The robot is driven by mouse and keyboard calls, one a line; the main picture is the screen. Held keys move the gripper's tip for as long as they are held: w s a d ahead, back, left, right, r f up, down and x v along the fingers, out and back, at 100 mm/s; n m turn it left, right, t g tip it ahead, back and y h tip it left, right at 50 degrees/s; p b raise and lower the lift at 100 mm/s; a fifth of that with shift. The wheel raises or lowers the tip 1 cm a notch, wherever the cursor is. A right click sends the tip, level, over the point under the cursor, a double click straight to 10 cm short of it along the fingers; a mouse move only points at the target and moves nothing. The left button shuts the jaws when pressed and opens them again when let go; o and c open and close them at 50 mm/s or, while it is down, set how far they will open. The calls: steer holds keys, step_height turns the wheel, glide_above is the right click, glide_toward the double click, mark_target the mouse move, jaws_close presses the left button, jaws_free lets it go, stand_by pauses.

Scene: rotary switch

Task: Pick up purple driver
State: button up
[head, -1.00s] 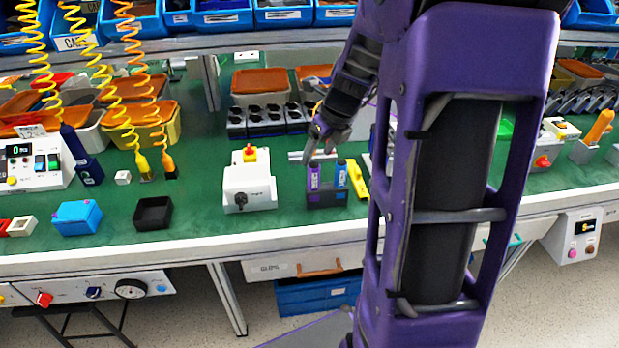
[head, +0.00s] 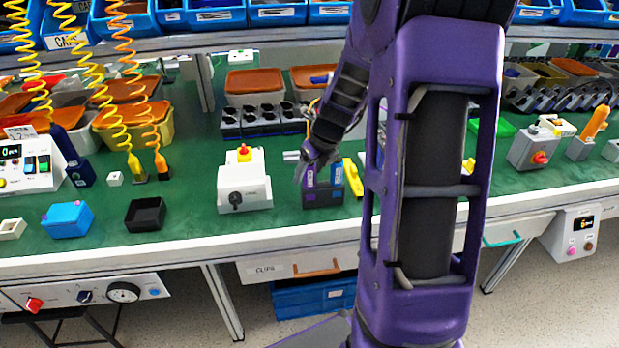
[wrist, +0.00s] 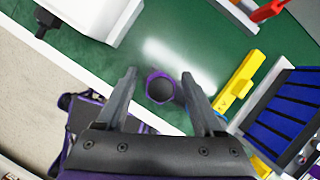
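The purple driver (head: 309,179) stands upright in a dark holder (head: 323,197) on the green bench, with a blue driver (head: 337,172) to its right. My gripper (head: 308,166) is at the purple driver's top, pointing down and partly covering it. In the wrist view the purple driver (wrist: 161,86) appears as a purple ring with a dark centre, seen end-on. It lies between the two spread fingers of my gripper (wrist: 158,76), with gaps on both sides. Most of the holder is hidden in the wrist view.
A white switch box (head: 243,187) with a black knob stands left of the holder. A yellow tool (head: 353,177) lies close on the right, and it also shows in the wrist view (wrist: 238,84). A black open box (head: 145,214) sits farther left. Green bench lies bare in front.

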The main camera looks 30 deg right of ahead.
jaws_close()
step_height(320, 180, up, 10)
steer(key=shift+r+p, duration=0.1)
steer(key=shift+p, duration=1.15)
steer(key=c, duration=0.7)
jaws_free()
steer(key=shift+c, duration=0.2)
jaws_close()
